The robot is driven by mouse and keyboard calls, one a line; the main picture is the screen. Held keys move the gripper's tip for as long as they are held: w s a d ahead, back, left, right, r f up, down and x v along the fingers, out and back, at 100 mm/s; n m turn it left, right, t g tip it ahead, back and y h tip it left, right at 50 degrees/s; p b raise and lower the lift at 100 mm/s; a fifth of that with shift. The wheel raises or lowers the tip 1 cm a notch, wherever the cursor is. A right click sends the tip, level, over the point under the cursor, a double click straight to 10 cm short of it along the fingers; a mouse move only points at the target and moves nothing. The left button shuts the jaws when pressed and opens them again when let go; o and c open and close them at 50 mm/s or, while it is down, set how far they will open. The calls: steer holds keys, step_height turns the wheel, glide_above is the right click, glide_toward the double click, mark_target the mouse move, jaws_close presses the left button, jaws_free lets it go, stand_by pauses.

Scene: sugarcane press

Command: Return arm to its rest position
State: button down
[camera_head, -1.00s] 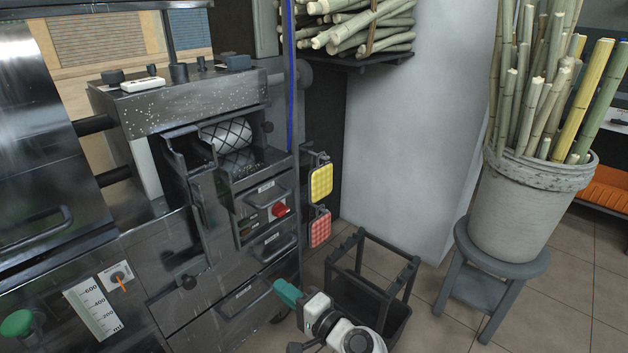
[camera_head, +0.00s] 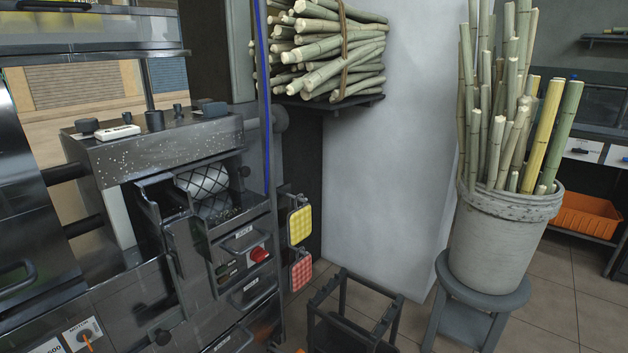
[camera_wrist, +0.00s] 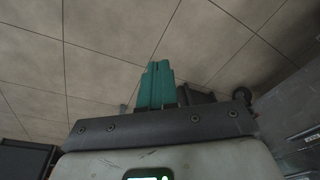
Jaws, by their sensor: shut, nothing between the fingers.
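My gripper (camera_wrist: 157,84) shows in the wrist view with its teal fingers together and nothing between them. It hangs over bare floor tiles. In the head view now my gripper and arm are out of sight. The sugarcane press (camera_head: 160,150) stands at the left in the head view, with its patterned rollers (camera_head: 203,182) in the open front and a red button (camera_head: 259,254) below them.
A black frame stand (camera_head: 343,305) sits on the floor right of the press. A bucket of canes (camera_head: 503,235) stands on a grey stool (camera_head: 480,290) at the right. Bundled canes (camera_head: 335,50) lie on a wall shelf. Yellow and red pads (camera_head: 300,225) hang beside the press.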

step_height(320, 180, up, 28)
steer(key=s+d+p, duration=0.1)
steer(key=s+p, duration=0.1)
steer(key=p, duration=2.5)
steer(key=shift+s+d+r+g+h, duration=0.15)
steer(key=shift+s+d+g+h, duration=0.15)
steer(key=shift+s+g+h, duration=0.1)
steer(key=shift+d, duration=0.15)
